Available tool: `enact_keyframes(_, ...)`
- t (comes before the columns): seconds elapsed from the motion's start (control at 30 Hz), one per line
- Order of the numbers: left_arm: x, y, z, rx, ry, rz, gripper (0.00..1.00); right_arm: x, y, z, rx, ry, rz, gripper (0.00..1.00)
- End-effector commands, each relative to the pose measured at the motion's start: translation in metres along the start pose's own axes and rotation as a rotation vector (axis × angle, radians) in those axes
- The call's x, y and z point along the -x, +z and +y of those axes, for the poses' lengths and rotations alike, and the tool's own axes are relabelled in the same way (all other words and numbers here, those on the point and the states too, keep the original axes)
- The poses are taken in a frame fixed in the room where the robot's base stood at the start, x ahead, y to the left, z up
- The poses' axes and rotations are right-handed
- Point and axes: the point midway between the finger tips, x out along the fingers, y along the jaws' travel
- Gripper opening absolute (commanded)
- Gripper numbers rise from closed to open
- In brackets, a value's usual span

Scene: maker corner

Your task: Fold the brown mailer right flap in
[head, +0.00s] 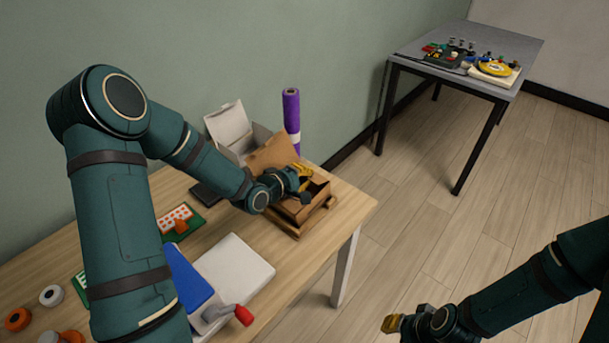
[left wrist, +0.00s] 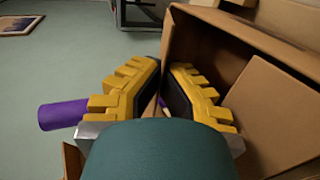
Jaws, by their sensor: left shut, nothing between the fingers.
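The brown mailer (head: 316,192) stands on the wooden table near its far right corner, its lid (head: 272,153) raised at the back. My left gripper (head: 303,180) is shut and empty, over the mailer's open top and partly covering it. In the left wrist view, the yellow fingers (left wrist: 163,98) are beside the mailer's brown panels (left wrist: 272,112). I cannot tell whether they touch cardboard, and the right flap's position is unclear. My right gripper (head: 391,323) is low at the bottom of the head view, away from the mailer; its opening cannot be made out.
A white open box (head: 228,124) and a purple roll (head: 291,112) stand behind the mailer. A white slab (head: 235,268), a blue object with a red handle (head: 243,315) and tape rolls (head: 50,295) lie nearer. A grey table (head: 420,49) stands apart. Floor right of the table is clear.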

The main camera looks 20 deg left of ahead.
Motion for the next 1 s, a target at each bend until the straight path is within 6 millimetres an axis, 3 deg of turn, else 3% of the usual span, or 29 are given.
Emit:
enact_keyframes(0.03,0.000,0.000,0.000,0.000,0.000,0.000,0.10,0.000,0.000,0.000,0.000,0.000,0.000,0.30)
enact_keyframes(0.1,0.000,0.000,0.000,0.000,-0.001,0.000,0.30,0.000,0.000,0.000,0.000,0.000,0.000,0.30)
enact_keyframes(0.63,0.000,0.000,0.001,-0.002,-0.012,-0.001,0.30,0.000,0.000,0.000,0.000,0.000,0.000,0.30)
enact_keyframes(1.0,-0.002,0.002,0.013,-0.005,-0.215,-0.004,0.30,0.005,-0.001,-0.002,0.000,0.000,0.000,0.30)
